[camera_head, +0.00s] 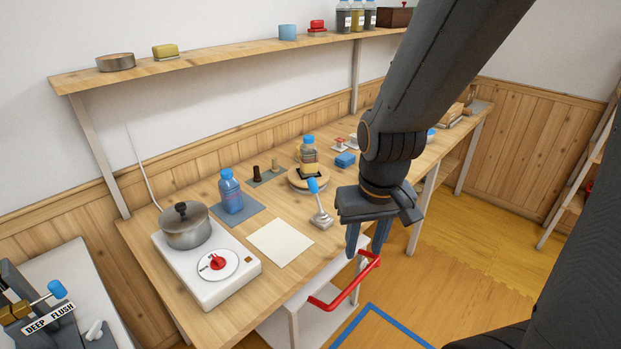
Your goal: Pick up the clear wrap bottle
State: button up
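A clear bottle (308,157) with a blue cap, a dark band and yellowish contents stands upright on a round wooden board on the bench. A blue-tinted bottle (231,192) with a blue cap stands upright on a grey mat (250,211) further left. I cannot tell for sure which one the wrap name fits. My gripper (366,247) points down near the bench's front edge, right of and nearer than both bottles. Its two bluish fingers are apart with nothing seen between them. It touches neither bottle.
A blue-handled tool (319,205) stands between the clear bottle and my gripper. A hotplate (207,278) with a lidded pot (185,226) is at left. A red handle (345,286) sits below the front edge. A shelf (225,65) runs above. A pale sheet (281,243) lies flat.

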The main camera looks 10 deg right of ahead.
aim_at(309, 153)
jog(key=k, duration=0.5)
jog(key=z, duration=1.25)
jog(key=i, duration=0.95)
jog(key=u, duration=1.7)
jog(key=i, duration=0.5)
